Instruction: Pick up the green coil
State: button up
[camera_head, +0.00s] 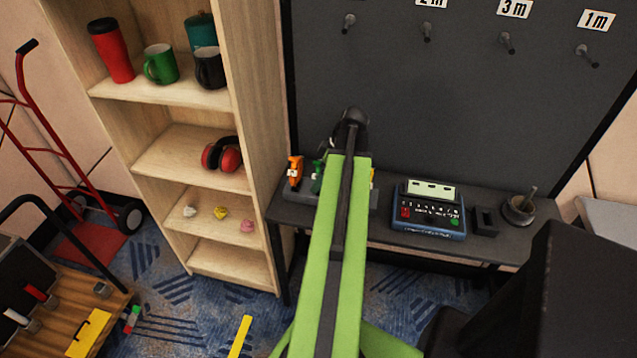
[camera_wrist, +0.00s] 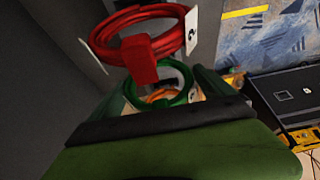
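The green coil (camera_wrist: 185,80) shows in the wrist view, partly hidden behind the red block of a red coil (camera_wrist: 118,24) and by my gripper. An orange coil (camera_wrist: 160,96) shows in small part behind the green one. My gripper (camera_wrist: 163,80) has two dark green fingers standing apart, one on each side of the green coil in the picture; I see nothing held, and contact cannot be told. In the head view my gripper (camera_head: 351,122) is a dark shape before the grey board, its fingers hidden. No coil is visible there.
The grey board (camera_head: 440,110) has several pegs with length labels. Below is a dark shelf (camera_head: 380,225) with a blue device (camera_head: 428,212) and a small pot (camera_head: 518,209). A wooden bookcase (camera_head: 262,110) stands close on the left. A red hand truck (camera_head: 45,120) is further left.

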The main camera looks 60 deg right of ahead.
jog(key=c, duration=1)
notch_tip(320, 180, up, 10)
jog(key=p, duration=1)
jog(key=shift+r, duration=0.2)
